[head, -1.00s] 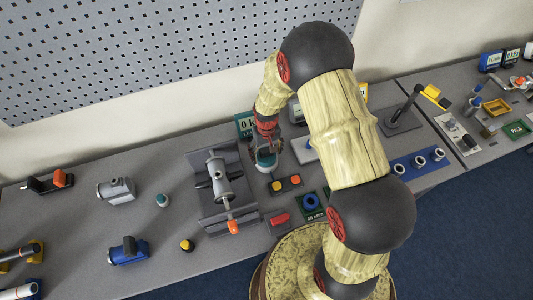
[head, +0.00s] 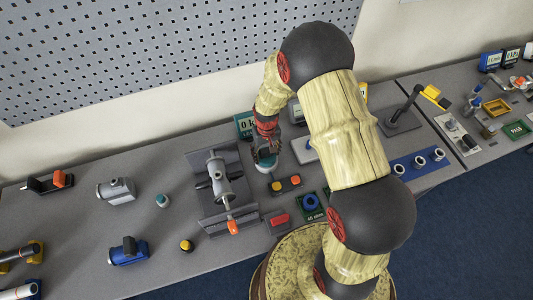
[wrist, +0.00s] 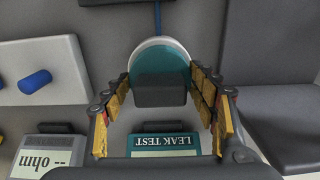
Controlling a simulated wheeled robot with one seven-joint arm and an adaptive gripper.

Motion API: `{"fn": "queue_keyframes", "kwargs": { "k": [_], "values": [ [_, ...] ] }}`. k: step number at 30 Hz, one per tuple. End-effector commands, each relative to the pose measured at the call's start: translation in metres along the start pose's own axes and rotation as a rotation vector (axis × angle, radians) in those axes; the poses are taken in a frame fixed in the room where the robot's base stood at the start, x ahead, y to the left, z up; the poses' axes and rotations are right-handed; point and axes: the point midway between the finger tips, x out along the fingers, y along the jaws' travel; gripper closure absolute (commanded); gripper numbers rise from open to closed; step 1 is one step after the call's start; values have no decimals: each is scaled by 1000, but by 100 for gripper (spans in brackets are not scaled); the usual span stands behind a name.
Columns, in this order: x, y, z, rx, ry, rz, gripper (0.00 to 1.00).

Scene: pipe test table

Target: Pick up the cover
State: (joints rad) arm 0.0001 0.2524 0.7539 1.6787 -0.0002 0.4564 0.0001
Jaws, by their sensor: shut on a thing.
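The cover appears to be a round teal disc (wrist: 160,60) with a pale rim and a dark block-shaped grip on top. In the wrist view, the yellow-padded fingers of my gripper (wrist: 160,84) stand on both sides of it, shut on it. In the head view, my gripper (head: 265,151) points down with the teal cover (head: 266,163) under it, just right of the grey valve fixture. The cover's underside is hidden, so I cannot tell whether it still touches anything below.
A grey valve fixture (head: 219,181) with an orange-tipped handle stands close to the left. A leak test display (wrist: 165,144) stands behind my gripper.

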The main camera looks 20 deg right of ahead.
Motion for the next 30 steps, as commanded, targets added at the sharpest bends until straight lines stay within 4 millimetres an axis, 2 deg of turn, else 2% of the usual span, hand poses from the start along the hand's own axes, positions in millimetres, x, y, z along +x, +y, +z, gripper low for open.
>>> {"fn": "queue_keyframes", "kwargs": {
  "k": [5,11,23,30],
  "values": [
    [-9,0,-1,0,2,0,72],
    [-35,0,1,0,3,0,72],
    [-95,5,51,0,5,0,72],
    [-111,9,94,1,2,0,72]
  ]
}}
